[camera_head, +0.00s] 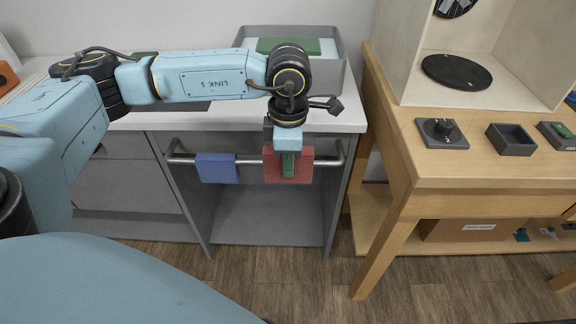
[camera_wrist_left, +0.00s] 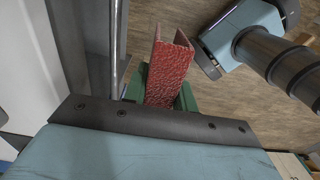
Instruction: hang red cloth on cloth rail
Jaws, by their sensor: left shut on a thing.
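The red cloth (camera_head: 304,161) is a small folded piece in front of the cloth rail (camera_head: 246,162), near its right end in the head view. My left gripper (camera_head: 288,164) points down and is shut on the red cloth, with a green finger showing against it. In the left wrist view the red cloth (camera_wrist_left: 168,72) shows a V-shaped fold between the green fingers. The rail (camera_wrist_left: 118,45) runs beside it there, with a narrow gap, so the cloth appears beside the rail, not around it.
A blue cloth (camera_head: 216,168) hangs on the rail to the left. Above is a white counter (camera_head: 345,118) with a grey bin (camera_head: 340,75) holding a green item. A wooden table (camera_head: 440,172) stands to the right. The grey cabinet space below the rail is open.

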